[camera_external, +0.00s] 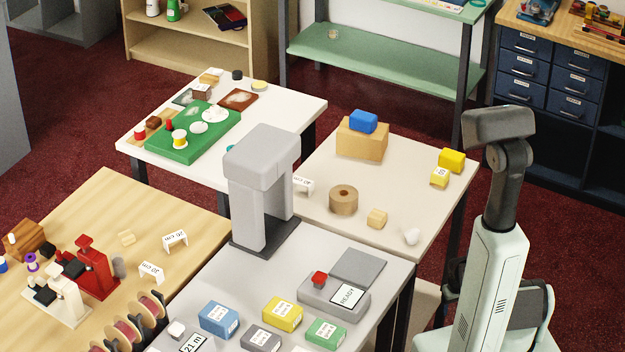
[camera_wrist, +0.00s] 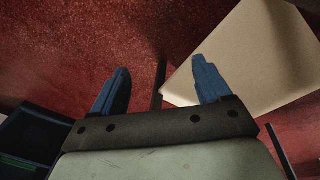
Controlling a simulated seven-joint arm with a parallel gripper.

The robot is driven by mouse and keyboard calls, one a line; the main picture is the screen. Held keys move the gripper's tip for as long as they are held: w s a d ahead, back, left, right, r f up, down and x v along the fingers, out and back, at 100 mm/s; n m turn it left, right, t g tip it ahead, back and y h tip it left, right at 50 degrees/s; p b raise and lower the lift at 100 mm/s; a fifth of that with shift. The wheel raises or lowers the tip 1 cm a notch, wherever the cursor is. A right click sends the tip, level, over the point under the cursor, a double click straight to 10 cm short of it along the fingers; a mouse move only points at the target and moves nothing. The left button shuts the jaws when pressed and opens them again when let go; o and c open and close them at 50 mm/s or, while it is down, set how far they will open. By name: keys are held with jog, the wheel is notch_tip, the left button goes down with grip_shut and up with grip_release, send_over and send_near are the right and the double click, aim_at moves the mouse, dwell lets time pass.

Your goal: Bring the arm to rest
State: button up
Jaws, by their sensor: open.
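My gripper (camera_wrist: 161,63) shows in the wrist view with two blue fingers spread wide apart. Nothing is between the fingers; behind them lie dark red carpet (camera_wrist: 60,50) and a pale tabletop (camera_wrist: 255,60) beyond the right finger. In the external view my arm (camera_external: 490,235) rises at the right, beside the pale table, with a dark joint at its top. I cannot make out the fingers in that view. The arm touches no object that I can see.
A pale table (camera_external: 320,215) left of my arm bears a tape roll (camera_external: 343,200), a wooden block (camera_external: 362,140) and yellow blocks (camera_external: 452,160). Dark drawers (camera_external: 550,75) stand behind at right. Carpet is open between.

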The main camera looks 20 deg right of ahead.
jog(key=s+a+f+g, duration=0.1)
jog(key=s+a+g, duration=0.2)
jog(key=s, duration=1.1)
jog(key=s+a+f+g+y, duration=0.1)
jog(key=s+a+g, duration=0.3)
jog(key=s+a, duration=0.5)
jog(key=s, duration=0.5)
jog(key=shift+f+g, duration=0.15)
jog(key=shift+g, duration=0.15)
